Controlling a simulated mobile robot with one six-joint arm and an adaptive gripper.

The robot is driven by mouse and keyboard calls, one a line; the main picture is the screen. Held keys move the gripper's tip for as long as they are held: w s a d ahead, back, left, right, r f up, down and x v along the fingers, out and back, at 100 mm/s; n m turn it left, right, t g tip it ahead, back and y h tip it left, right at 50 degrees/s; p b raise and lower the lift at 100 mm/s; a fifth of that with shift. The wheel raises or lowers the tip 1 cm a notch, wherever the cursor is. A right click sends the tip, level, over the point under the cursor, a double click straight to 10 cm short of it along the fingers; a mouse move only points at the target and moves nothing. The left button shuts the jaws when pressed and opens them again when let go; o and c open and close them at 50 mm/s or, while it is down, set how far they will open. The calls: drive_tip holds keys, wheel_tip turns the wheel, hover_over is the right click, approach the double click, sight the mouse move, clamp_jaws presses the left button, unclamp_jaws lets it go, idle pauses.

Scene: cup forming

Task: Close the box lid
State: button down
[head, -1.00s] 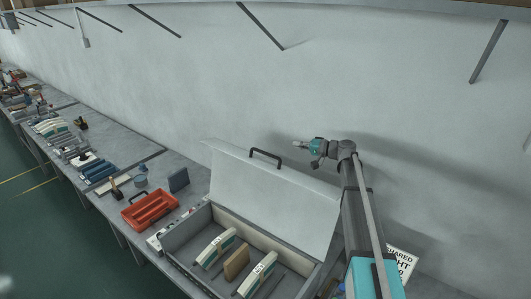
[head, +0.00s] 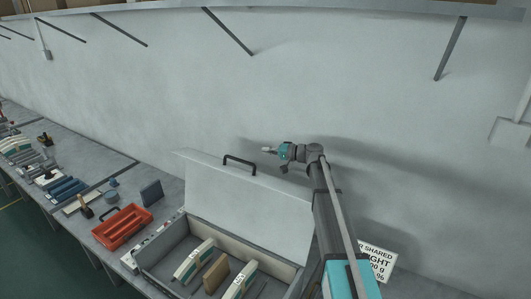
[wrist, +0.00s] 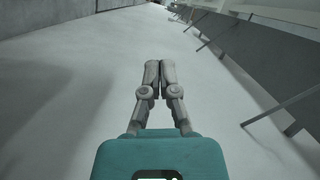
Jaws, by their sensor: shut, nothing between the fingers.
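The grey box (head: 150,262) stands on the bench at the lower middle of the head view. Its lid (head: 262,200) is open and tilted up at the back, with a dark handle (head: 239,161) on its top edge. Several white and brown blocks lie inside the box. My gripper (head: 266,150) is above the lid's top edge, to the right of the handle, near the wall and apart from the lid as far as I can see. In the wrist view my gripper (wrist: 160,66) has its fingers together with nothing between them. The lid does not clearly show in the wrist view.
A red tray (head: 122,228) and a dark blue block (head: 152,191) lie left of the box. A pale wall (head: 370,110) rises behind the bench. A printed sign (head: 378,264) is at the right, beside my arm. More tools crowd the bench at far left.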

hover_over(242, 167)
drive_tip(key=w+d, duration=0.3)
drive_tip(key=shift+s+a+f+b, duration=0.75)
drive_tip(key=shift+s+a+f, duration=0.05)
drive_tip(key=shift+s+a, duration=0.25)
drive_tip(key=shift+s+a+f, duration=0.15)
drive_tip(key=shift+s+a, duration=0.15)
drive_tip(key=shift+s, duration=0.1)
